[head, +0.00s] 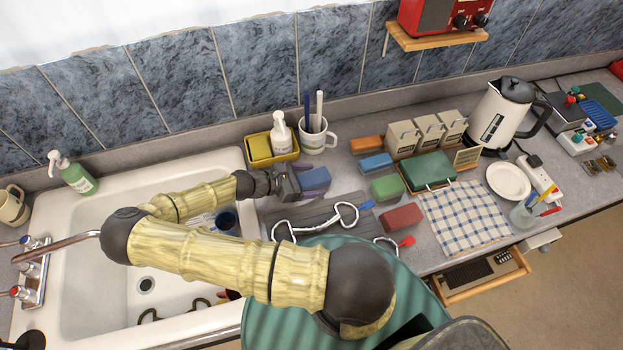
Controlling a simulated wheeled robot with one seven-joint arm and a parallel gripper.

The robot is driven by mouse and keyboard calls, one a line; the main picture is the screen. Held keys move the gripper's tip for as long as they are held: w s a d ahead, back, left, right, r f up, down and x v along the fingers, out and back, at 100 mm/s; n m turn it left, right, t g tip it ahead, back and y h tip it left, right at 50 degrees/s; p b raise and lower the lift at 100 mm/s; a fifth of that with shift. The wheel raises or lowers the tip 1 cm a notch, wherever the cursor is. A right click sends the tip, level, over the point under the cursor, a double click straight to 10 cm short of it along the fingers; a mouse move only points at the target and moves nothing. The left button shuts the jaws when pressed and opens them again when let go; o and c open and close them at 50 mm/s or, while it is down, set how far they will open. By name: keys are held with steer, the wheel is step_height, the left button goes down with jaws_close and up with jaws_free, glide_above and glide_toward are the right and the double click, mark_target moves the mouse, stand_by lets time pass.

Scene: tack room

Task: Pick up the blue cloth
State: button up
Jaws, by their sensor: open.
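The blue cloth (315,179) looks like a small folded purple-blue bundle. It lies on the counter at the right edge of the sink, behind the grey ribbed mat. My gripper (293,184) is open at the cloth's left side, with my arm reaching across the sink from the front. The fingertips are small and partly hidden against the cloth, so I cannot tell whether they touch it.
A yellow tray (271,148) with a sponge and soap bottle (281,132) stands behind the gripper. A mug (317,140) with brushes is close behind the cloth. A metal bit (347,213) lies on the ribbed mat (312,218). Coloured blocks and a checked towel (465,215) lie right.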

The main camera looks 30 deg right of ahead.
mark_target(310, 178)
steer(key=shift+c, duration=0.5)
steer(key=c, duration=1)
steer(key=shift+r, duration=0.15)
step_height(310, 178, up, 18)
steer(key=b, duration=0.4)
